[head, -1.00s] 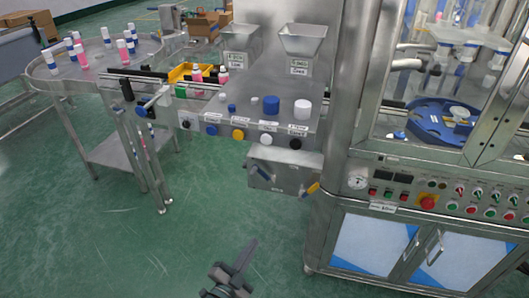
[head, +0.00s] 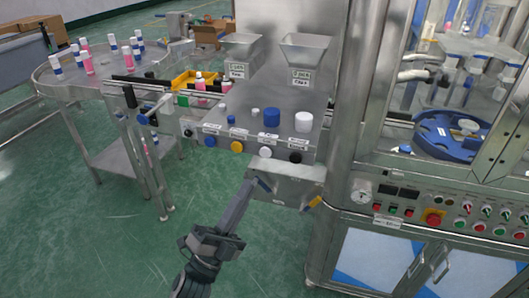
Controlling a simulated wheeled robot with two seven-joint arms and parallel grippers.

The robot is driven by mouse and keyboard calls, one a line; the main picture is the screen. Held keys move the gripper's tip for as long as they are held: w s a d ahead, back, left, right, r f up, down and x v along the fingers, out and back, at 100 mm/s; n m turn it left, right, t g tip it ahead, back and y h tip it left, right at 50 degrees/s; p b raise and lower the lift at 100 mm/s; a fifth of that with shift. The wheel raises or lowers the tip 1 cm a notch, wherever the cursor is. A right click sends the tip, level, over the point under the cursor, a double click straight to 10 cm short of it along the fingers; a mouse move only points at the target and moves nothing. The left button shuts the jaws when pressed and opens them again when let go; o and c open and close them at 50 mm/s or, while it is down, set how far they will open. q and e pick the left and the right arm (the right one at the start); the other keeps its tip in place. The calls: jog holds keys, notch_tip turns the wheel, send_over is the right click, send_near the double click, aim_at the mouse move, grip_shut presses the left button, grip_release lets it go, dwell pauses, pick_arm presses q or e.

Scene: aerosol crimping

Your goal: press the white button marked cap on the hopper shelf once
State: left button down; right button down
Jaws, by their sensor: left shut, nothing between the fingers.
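The white button (head: 265,152) sits on the front face of the hopper shelf (head: 230,116), between a yellow button (head: 237,146) and a black button (head: 295,157). A blue button (head: 211,141) is further left. The small labels above them are too blurred to read. My left gripper (head: 249,184) is shut and empty, its long dark fingers pointing up and away from me. In the picture its tips are just below and left of the white button, apart from it, overlapping the left of the metal box under the shelf. My right gripper is not in view.
A metal box (head: 285,188) with blue and yellow levers hangs under the shelf. Loose blue caps (head: 272,117) and white caps (head: 303,122) stand on it. The machine cabinet (head: 370,262) is at right, a round bottle table (head: 115,80) at left. The floor in front is clear.

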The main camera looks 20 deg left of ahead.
aim_at(266, 151)
pick_arm(q)
jog(key=shift+w+r, duration=0.1)
dwell(0.4)
jog(key=w+b, duration=0.1)
jog(key=w, duration=0.7)
jog(key=shift+w+d, duration=0.15)
jog(key=shift+w, duration=0.15)
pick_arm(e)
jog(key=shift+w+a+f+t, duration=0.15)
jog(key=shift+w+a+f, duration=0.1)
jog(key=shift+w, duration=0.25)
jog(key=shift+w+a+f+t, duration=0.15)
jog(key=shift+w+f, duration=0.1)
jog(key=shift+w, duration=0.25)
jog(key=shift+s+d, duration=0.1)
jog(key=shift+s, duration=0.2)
pick_arm(q)
jog(key=shift+w, duration=0.1)
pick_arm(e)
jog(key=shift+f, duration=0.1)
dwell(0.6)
pick_arm(q)
jog(key=shift+w+b, duration=0.3)
jog(key=shift+b, duration=0.05)
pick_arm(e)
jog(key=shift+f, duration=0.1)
